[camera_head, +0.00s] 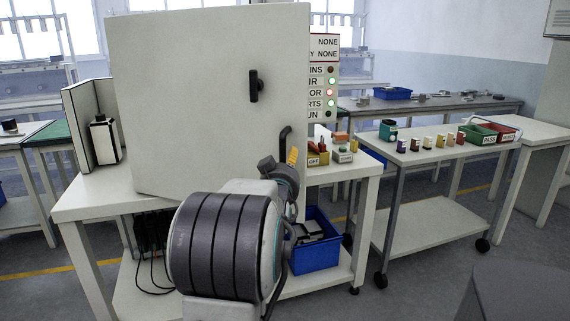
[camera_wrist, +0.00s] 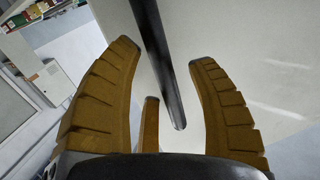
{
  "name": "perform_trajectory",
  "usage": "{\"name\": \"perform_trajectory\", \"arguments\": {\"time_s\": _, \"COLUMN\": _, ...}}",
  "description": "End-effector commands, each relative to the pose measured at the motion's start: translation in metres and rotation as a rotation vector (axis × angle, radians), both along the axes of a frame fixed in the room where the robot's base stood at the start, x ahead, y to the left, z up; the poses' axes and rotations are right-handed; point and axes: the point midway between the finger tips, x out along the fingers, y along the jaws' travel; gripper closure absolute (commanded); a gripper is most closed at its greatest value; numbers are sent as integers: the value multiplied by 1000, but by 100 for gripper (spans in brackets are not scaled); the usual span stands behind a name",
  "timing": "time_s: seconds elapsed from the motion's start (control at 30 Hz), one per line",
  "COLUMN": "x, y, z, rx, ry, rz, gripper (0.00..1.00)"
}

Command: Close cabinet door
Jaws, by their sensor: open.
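The cabinet door (camera_head: 190,100) is a large pale panel in the head view. Its right edge overlaps the left part of a status panel, so it seems to stand out from the cabinet; I cannot tell how far. It carries a black latch (camera_head: 255,87) and, lower right, a dark bar handle (camera_head: 286,136). My gripper (camera_head: 292,156) is at the handle's lower end. In the wrist view, the handle (camera_wrist: 158,60) runs between the spread yellow-brown fingers of my gripper (camera_wrist: 163,53), with gaps on both sides. The pale door surface (camera_wrist: 245,60) lies behind. My arm hides the door's lower right.
The status panel (camera_head: 325,80) has lit lamps. The cabinet's table (camera_head: 90,195) has small bins (camera_head: 318,158) at right and a blue crate (camera_head: 315,255) below. A wheeled cart (camera_head: 430,158) with small jars stands right.

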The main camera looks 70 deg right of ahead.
Motion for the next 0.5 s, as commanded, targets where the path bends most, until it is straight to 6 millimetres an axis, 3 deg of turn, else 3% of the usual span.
{"name": "perform_trajectory", "arguments": {"time_s": 0.47, "x": 1, "y": -6, "z": 0, "rx": 0, "ry": 1, "rz": 0, "gripper": 47}}
{"name": "perform_trajectory", "arguments": {"time_s": 0.5, "x": 1, "y": -6, "z": 0, "rx": 0, "ry": 1, "rz": 0, "gripper": 50}}
